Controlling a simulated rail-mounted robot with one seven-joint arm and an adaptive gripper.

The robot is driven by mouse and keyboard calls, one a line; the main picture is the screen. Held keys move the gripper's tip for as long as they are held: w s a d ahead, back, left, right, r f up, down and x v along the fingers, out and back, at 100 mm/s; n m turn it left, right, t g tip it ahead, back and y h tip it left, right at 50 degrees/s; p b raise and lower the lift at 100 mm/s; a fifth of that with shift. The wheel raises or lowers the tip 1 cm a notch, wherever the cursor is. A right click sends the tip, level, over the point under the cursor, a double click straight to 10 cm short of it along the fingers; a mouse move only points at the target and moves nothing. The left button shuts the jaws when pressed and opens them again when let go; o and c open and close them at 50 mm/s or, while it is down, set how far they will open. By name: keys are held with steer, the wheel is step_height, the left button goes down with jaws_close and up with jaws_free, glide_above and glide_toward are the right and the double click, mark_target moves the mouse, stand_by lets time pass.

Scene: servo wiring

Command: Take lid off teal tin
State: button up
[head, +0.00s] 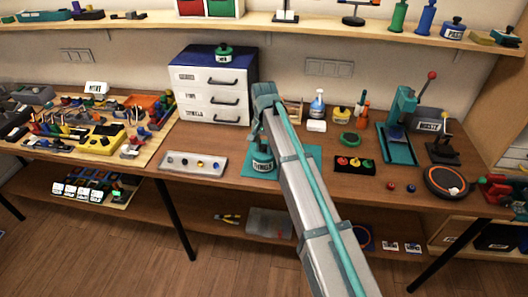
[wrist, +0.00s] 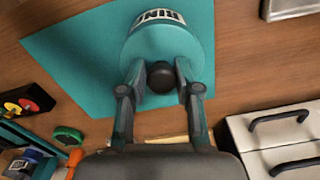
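The teal tin (head: 262,165) stands on a teal mat (head: 302,153) on the bench, partly hidden behind my arm. In the wrist view the tin (wrist: 160,42) is seen from above, with a white label only partly readable at its far side. A dark round knob (wrist: 160,77) is on top of its lid. My gripper (wrist: 159,72) has one finger on each side of the knob, with a narrow gap showing on both sides. The fingers look open around the knob, and the lid sits on the tin. In the head view the fingertips are too small to make out.
A white drawer cabinet (head: 212,90) with a small tin (head: 224,53) on top stands behind left. A metal tray (head: 194,164) lies left of the mat. A black holder with coloured buttons (head: 355,164) and a green disc (head: 349,139) lie to the right.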

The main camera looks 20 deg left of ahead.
steer(key=shift+s+f, duration=0.2)
steer(key=shift+f, duration=0.25)
jaws_close()
steer(key=shift+r, duration=0.1)
